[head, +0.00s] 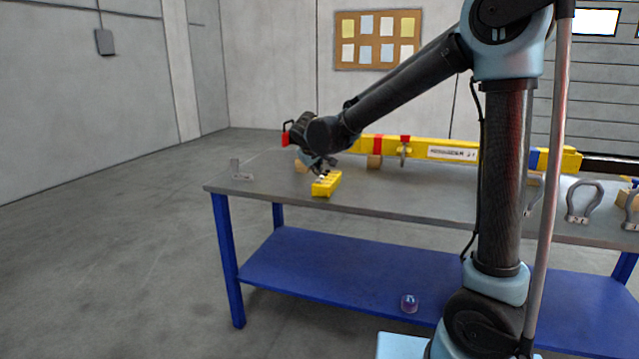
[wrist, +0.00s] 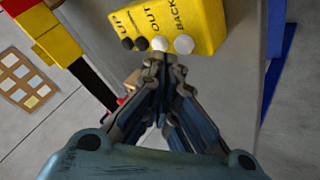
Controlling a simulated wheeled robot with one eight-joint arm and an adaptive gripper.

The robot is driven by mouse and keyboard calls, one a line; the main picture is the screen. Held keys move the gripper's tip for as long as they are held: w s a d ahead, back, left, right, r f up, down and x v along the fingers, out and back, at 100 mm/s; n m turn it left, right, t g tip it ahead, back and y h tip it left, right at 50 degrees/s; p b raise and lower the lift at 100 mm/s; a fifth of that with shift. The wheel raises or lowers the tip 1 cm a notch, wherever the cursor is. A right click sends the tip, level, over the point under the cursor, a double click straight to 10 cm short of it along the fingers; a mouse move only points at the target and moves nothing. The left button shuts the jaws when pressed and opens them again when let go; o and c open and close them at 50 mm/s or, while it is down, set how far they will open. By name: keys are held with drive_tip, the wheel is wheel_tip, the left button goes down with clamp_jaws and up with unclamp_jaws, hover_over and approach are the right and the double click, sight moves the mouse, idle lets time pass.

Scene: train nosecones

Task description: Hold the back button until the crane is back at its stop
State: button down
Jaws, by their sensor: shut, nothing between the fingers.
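The yellow button box (head: 326,184) sits on the table's near left part. In the wrist view the box (wrist: 205,15) shows the labels UP, OUT and BACK. The white button in line with BACK (wrist: 184,44) is in plain view. Another white button (wrist: 159,43) is in line with OUT, with dark buttons to its left. My gripper (wrist: 161,58) is shut and empty, its tips just below the OUT button and left of the BACK button; contact cannot be told. In the head view my gripper (head: 322,172) is over the box. The crane's yellow beam (head: 425,149) lies behind, partly hidden by my arm.
The grey tabletop (head: 400,195) has a blue lower shelf (head: 320,270). A grey bracket (head: 240,171) stands at the left end. Grey shackles (head: 583,201) stand at the right. A wooden block (head: 374,161) is beneath the beam. The table's near edge is clear left of my arm.

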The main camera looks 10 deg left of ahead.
drive_tip(key=shift+r, duration=2.5)
drive_tip(key=s+d+f+m+g+h, duration=0.1)
drive_tip(key=s+d+f+m, duration=0.15)
drive_tip(key=d, duration=0.85)
drive_tip(key=s+d+f+m+g+h, duration=0.15)
drive_tip(key=s+d, duration=0.25)
drive_tip(key=d, duration=0.8)
drive_tip(key=s+d+f+m+g, duration=0.1)
drive_tip(key=s+d, duration=0.2)
drive_tip(key=d, duration=0.8)
drive_tip(key=s+d+f+m+g, duration=0.1)
drive_tip(key=s+d+f, duration=0.3)
drive_tip(key=s, duration=0.3)
drive_tip(key=s+d+f+m+g+y, duration=0.1)
drive_tip(key=s+d+f+m, duration=0.1)
drive_tip(key=s+d+f, duration=0.2)
drive_tip(key=s+d+f+m+g, duration=0.1)
drive_tip(key=s+d+f, duration=0.3)
drive_tip(key=s, duration=0.6)
wheel_tip(320, 180, down, 2)
drive_tip(key=shift+s+d+m, duration=0.25)
drive_tip(key=shift+d+m, duration=0.05)
drive_tip(key=shift+m, duration=0.3)
